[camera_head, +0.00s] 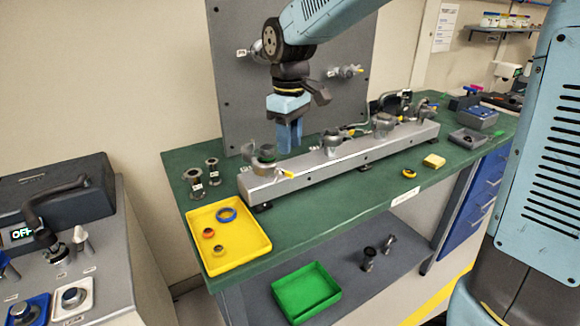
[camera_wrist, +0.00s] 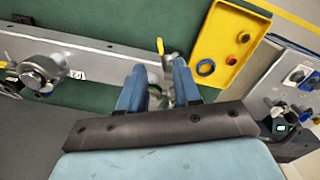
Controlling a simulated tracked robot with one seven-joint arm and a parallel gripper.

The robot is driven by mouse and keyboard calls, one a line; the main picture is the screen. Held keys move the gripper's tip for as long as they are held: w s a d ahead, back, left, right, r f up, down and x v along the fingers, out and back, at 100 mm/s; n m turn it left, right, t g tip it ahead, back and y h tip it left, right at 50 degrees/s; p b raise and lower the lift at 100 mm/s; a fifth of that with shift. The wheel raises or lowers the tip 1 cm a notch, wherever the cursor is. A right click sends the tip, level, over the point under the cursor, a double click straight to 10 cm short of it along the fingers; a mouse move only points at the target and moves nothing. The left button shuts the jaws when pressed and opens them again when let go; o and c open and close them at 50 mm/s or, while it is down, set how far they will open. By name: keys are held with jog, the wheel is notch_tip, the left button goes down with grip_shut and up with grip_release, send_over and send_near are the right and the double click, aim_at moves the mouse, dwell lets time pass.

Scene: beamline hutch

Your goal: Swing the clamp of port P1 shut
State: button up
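The leftmost port on the metal rail (camera_head: 330,160) has a round metal fitting (camera_head: 263,154) and a clamp arm with a yellow tip (camera_head: 288,174) sticking out toward the front right. I take it for P1; its label is too small to read. In the wrist view the yellow tip (camera_wrist: 160,46) shows beyond my fingertips. The fitting is partly hidden behind my fingers there. My gripper (camera_head: 290,147) points down just right of and above this port. In the wrist view its two blue fingers (camera_wrist: 159,68) stand apart with nothing held between them.
A second port (camera_head: 334,140), seemingly P2, stands to the right, with more fittings farther along. A yellow tray (camera_head: 240,262) with rings lies front left, near two small metal fittings. A grey upright panel (camera_head: 230,60) stands behind.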

aim_at(269, 171)
notch_tip(269, 171, down, 8)
jog(key=shift+r, duration=0.25)
jog(key=shift+c, duration=0.3)
grip_shut()
dwell(1.2)
